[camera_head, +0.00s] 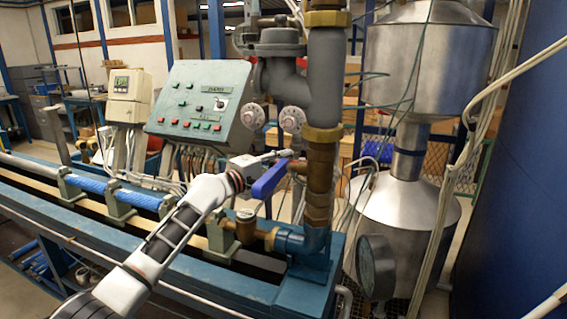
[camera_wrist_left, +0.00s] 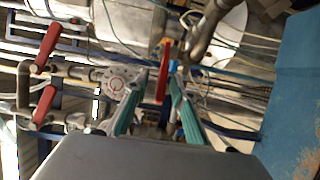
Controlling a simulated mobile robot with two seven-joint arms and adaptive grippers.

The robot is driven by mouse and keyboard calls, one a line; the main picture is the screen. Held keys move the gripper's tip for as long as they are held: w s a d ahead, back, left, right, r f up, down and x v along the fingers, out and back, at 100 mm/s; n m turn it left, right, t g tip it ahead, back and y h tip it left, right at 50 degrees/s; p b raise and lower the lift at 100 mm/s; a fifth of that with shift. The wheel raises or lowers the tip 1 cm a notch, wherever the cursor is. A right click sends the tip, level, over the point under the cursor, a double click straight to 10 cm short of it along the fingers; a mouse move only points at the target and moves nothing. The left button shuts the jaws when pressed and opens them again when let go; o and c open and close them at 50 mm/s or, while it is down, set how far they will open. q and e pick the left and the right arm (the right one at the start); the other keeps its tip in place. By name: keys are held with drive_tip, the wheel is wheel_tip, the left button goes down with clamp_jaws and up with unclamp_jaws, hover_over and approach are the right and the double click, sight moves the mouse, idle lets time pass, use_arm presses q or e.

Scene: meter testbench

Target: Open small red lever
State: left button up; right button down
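A small red lever (camera_wrist_left: 162,76) shows in the left wrist view, seen narrow, just beyond and between the tips of my left gripper (camera_wrist_left: 159,80). The two teal fingers are apart, with a gap on either side of the lever. I cannot tell whether either finger touches it. In the head view my left gripper (camera_head: 275,160) reaches in beside the vertical pipe, behind a blue lever (camera_head: 268,179). The small red lever cannot be made out there. My right gripper is not in view.
Two longer red levers, an upper one (camera_wrist_left: 48,40) and a lower one (camera_wrist_left: 43,104), and a round dial (camera_wrist_left: 116,84) lie left in the wrist view. The vertical pipe (camera_head: 321,160), control box (camera_head: 200,100) and metal tanks (camera_head: 405,205) crowd the head view.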

use_arm(q)
drive_tip(key=v, duration=1.2)
